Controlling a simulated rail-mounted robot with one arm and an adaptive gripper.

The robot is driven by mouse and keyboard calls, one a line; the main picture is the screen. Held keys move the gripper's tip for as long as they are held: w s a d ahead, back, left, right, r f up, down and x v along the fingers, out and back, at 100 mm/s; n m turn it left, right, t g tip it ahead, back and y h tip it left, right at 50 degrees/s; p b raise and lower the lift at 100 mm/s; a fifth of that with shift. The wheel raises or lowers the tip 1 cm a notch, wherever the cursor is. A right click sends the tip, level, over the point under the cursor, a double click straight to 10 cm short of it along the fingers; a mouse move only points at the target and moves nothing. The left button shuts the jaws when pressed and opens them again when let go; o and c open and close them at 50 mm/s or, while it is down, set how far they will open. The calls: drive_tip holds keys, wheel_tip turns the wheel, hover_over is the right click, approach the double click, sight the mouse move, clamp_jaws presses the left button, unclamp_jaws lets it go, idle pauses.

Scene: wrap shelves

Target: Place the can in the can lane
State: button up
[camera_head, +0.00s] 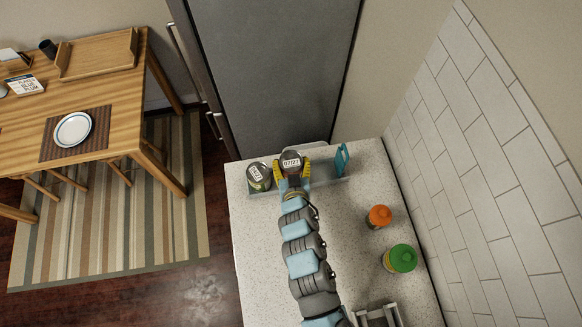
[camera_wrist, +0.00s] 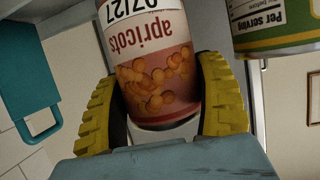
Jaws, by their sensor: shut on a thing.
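My gripper (camera_head: 292,172) is shut on a can of apricots (camera_head: 291,159), with a yellow-padded finger on each side of it. In the wrist view the apricots can (camera_wrist: 155,60) sits between the yellow pads (camera_wrist: 165,108), its label upside down. A second can (camera_head: 258,175) stands just left of it; it also shows in the wrist view with a green and white label (camera_wrist: 275,22). A low grey-blue rack (camera_head: 328,181) lies around and under the cans. I cannot tell whether the held can touches the rack floor.
A teal upright piece (camera_head: 342,158) stands at the rack's right end. An orange-topped container (camera_head: 379,216) and a green-lidded jar (camera_head: 402,258) stand on the speckled counter (camera_head: 262,270) to the right. A grey fridge (camera_head: 275,70) is behind, a tiled wall (camera_head: 500,170) right.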

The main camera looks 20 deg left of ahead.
drive_tip(key=shift+f, duration=1.55)
drive_tip(key=shift+f, duration=0.15)
drive_tip(key=o, duration=1)
drive_tip(key=shift+r, duration=0.25)
drive_tip(key=v, duration=1.2)
